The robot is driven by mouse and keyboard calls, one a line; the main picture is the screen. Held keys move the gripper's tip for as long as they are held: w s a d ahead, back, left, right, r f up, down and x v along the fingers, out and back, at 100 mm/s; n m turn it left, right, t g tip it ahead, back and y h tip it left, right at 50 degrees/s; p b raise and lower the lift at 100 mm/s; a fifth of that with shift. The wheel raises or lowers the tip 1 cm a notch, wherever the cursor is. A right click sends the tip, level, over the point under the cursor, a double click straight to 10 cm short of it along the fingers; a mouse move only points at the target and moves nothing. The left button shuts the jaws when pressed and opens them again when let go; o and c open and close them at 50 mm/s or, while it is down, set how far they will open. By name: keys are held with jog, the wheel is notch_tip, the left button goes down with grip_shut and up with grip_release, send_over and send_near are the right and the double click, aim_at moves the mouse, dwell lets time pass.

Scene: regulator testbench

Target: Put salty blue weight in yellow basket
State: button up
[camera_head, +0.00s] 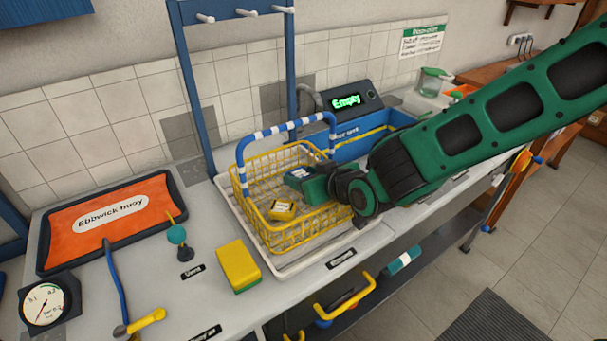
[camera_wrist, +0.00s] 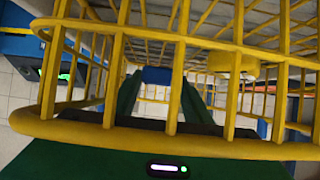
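The yellow wire basket (camera_head: 262,228) stands on a white tray on the bench, with a blue-and-white striped handle raised above it. A blue weight (camera_head: 297,174) with a pale top is inside the basket at the tip of my gripper (camera_head: 312,184). In the wrist view the blue weight (camera_wrist: 157,75) shows between the ends of my green fingers (camera_wrist: 158,92), behind yellow basket wires. The fingers are apart, but wires hide whether both touch it. A small yellow weight (camera_head: 283,211) lies in the basket, left of and nearer than the gripper.
A yellow-and-green sponge (camera_head: 238,267) and a teal-knobbed part (camera_head: 178,238) lie left of the basket. A blue bin (camera_head: 350,147) and a display reading "Empty" (camera_head: 346,102) stand behind. The basket's wire sides and handle surround my gripper closely.

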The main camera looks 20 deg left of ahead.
jog(key=o, duration=0.4)
jog(key=shift+o, duration=0.2)
jog(key=shift+r, duration=0.15)
jog(key=shift+r, duration=0.3)
jog(key=shift+s+d+r, duration=0.1)
jog(key=shift+d+r, duration=0.05)
jog(key=shift+r, duration=0.2)
jog(key=v, duration=1.1)
jog(key=shift+s+d, duration=0.15)
jog(key=shift+s, duration=0.1)
